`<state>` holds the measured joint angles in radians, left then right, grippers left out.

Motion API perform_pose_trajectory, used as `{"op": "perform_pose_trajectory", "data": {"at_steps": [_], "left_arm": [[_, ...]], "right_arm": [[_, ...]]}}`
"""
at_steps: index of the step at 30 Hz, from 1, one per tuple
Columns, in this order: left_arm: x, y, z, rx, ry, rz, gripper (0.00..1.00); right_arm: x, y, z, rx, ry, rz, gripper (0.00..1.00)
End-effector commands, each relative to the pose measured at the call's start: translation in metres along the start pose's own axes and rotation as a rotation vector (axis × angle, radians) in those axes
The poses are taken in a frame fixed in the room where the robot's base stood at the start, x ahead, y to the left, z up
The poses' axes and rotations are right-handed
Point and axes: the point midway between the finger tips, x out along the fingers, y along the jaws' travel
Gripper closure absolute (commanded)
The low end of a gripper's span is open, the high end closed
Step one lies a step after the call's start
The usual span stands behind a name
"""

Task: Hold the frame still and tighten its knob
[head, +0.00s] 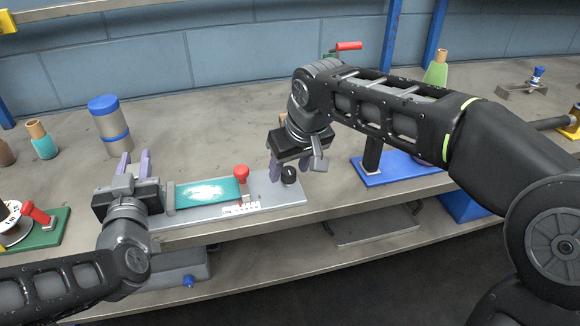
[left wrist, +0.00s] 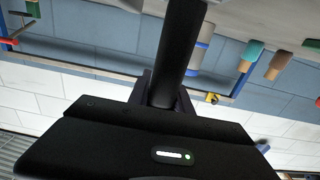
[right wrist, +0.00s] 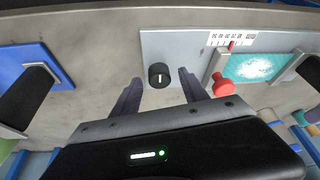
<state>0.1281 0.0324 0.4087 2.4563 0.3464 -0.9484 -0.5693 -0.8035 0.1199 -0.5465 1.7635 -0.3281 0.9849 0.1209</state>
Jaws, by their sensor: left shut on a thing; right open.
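The frame is a grey plate (head: 270,194) near the bench's front edge, with a teal patterned panel (head: 208,193), a red-topped part (head: 241,173) and a scale strip. A black knob (head: 289,176) stands at its right end; in the right wrist view the knob (right wrist: 159,75) shows a white mark. My left gripper (head: 134,160) is at the plate's left end, shut on a black post (left wrist: 182,50), which the gripper hides in the head view. My right gripper (head: 288,165) is open just above the knob, which appears between its fingertips in the right wrist view.
A blue base with a black post (head: 372,155) stands to the right. A grey-blue cylinder (head: 108,118) stands behind the left gripper. A green base with a red lever and spool (head: 45,228) is at the left. The bench behind the plate is clear.

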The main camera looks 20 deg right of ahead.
Motion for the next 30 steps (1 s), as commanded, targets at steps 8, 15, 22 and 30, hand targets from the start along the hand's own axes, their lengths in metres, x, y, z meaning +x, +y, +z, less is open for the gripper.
{"op": "perform_pose_trajectory", "data": {"at_steps": [8,15,22,30], "left_arm": [[0.0,-0.0001,-0.0002,0.0,0.0,0.0,1.0],[0.0,-0.0002,-0.0001,0.0,0.0,0.0,1.0],[0.0,-0.0002,-0.0001,0.0,0.0,0.0,1.0],[0.0,-0.0002,-0.0001,0.0,0.0,0.0,1.0]], "right_arm": [[0.0027,0.0003,0.0001,0.0,0.0,0.0,0.48],[0.0024,0.0003,0.0,0.0,0.0,0.0,0.65],[0.0023,0.0002,0.0,0.0,0.0,0.0,0.84],[0.0022,0.0001,0.0,0.0,0.0,0.0,1.0]]}}
